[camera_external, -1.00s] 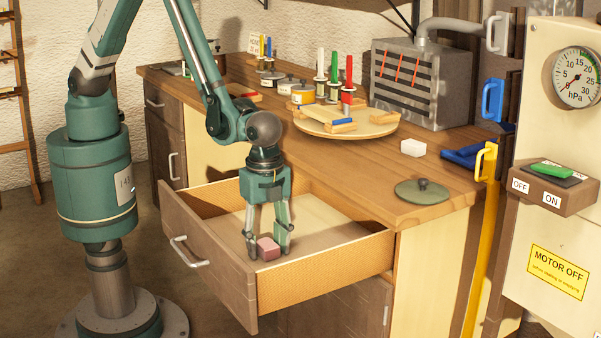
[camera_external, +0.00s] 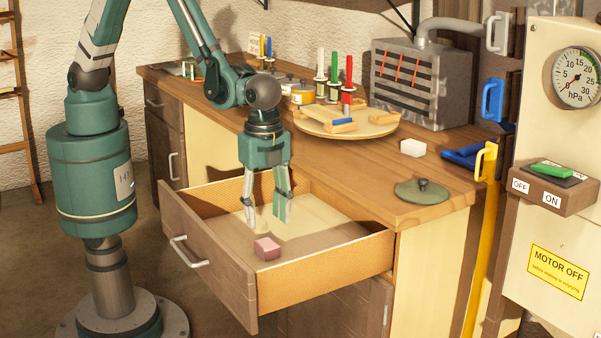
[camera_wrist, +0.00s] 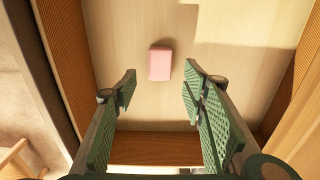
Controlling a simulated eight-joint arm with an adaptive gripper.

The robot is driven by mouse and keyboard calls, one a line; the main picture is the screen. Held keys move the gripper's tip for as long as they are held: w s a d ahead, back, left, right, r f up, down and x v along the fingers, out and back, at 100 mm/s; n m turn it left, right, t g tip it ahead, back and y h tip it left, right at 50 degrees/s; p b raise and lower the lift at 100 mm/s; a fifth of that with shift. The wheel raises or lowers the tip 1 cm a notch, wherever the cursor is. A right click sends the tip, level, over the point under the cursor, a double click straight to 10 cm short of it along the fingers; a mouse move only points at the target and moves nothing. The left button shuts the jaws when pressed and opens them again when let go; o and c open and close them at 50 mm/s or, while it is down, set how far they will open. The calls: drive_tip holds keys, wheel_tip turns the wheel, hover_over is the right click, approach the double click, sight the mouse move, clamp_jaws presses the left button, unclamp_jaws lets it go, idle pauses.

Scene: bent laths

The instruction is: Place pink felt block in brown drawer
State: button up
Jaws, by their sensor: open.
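The pink felt block (camera_external: 267,249) lies on the floor of the open brown drawer (camera_external: 212,256), near its front panel. In the wrist view the pink block (camera_wrist: 160,63) rests on the pale drawer floor (camera_wrist: 115,45), beyond the fingertips and clear of the side walls. My gripper (camera_external: 266,222) is open and empty, above the drawer and apart from the block. In the wrist view both fingers of my gripper (camera_wrist: 158,88) are spread with nothing between them.
The wooden worktop (camera_external: 360,165) stands behind the drawer. It holds a round board (camera_external: 375,128) with wooden pieces, a white block (camera_external: 413,148) and a green round lid (camera_external: 421,191). The drawer walls (camera_external: 335,268) stand around the gripper's space.

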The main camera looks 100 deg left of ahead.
drive_tip(key=shift+r, duration=1.8)
drive_tip(key=shift+r, duration=0.15)
drive_tip(key=s+a+r+n+t, duration=0.2)
drive_tip(key=s+a+r, duration=0.2)
drive_tip(key=a+r, duration=0.5)
drive_tip(key=s+a+r+n+t, duration=0.15)
drive_tip(key=s+a+r, duration=0.25)
drive_tip(key=a+r, duration=0.55)
drive_tip(key=s+a+r+n+t, duration=0.2)
drive_tip(key=s+a+r, duration=0.2)
drive_tip(key=s, duration=0.5)
drive_tip(key=s+a+r+n+t, duration=0.1)
drive_tip(key=s+a+r+n, duration=0.2)
drive_tip(key=s+a+r, duration=0.2)
drive_tip(key=s+a, duration=0.3)
drive_tip(key=s, duration=0.2)
drive_tip(key=shift+s+t, duration=0.25)
drive_tip(key=shift+t, duration=0.1)
